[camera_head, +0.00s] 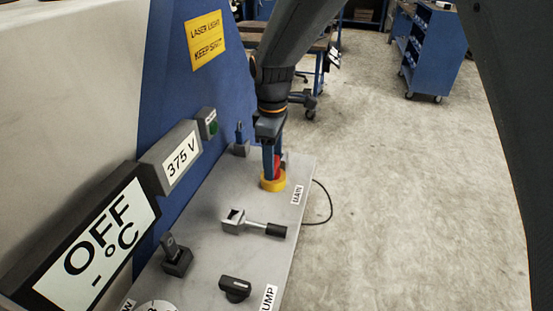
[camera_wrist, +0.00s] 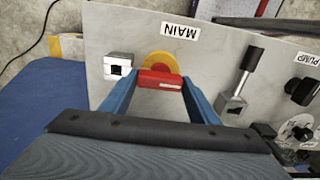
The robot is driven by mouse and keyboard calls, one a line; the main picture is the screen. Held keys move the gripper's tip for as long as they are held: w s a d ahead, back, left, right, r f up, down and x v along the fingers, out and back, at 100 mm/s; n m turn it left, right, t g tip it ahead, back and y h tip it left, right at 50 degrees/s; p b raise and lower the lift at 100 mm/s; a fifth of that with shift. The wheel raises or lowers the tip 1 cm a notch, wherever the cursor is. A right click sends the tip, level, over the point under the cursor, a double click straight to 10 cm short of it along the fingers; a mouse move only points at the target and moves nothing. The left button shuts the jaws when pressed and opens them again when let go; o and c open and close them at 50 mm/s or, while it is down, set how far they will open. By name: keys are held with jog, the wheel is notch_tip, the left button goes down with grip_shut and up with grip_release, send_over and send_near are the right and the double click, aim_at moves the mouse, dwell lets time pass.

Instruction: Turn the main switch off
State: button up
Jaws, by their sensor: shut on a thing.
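The main switch has a red handle (camera_head: 277,167) on a round yellow base (camera_head: 272,183), by the MAIN label (camera_head: 297,194) on the grey panel. In the wrist view the red handle (camera_wrist: 160,78) has a pale stripe and lies crosswise in front of the yellow base (camera_wrist: 160,59). My gripper (camera_head: 269,165) comes down from above, its blue fingers shut on the red handle. In the wrist view one finger of my gripper (camera_wrist: 159,84) is at each end of the handle. In the head view the fingers hide part of it.
A lever with a black grip (camera_head: 255,223), a black knob (camera_head: 235,288) and a black toggle (camera_head: 176,256) stand on the panel (camera_head: 215,265). Displays reading "375 V" (camera_head: 180,157) and "OFF" (camera_head: 98,240) line its left side. Open floor (camera_head: 400,200) lies right.

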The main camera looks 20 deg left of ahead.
jog(key=o, duration=1.5)
jog(key=shift+r+b, duration=1.05)
jog(key=shift+r, duration=2.9)
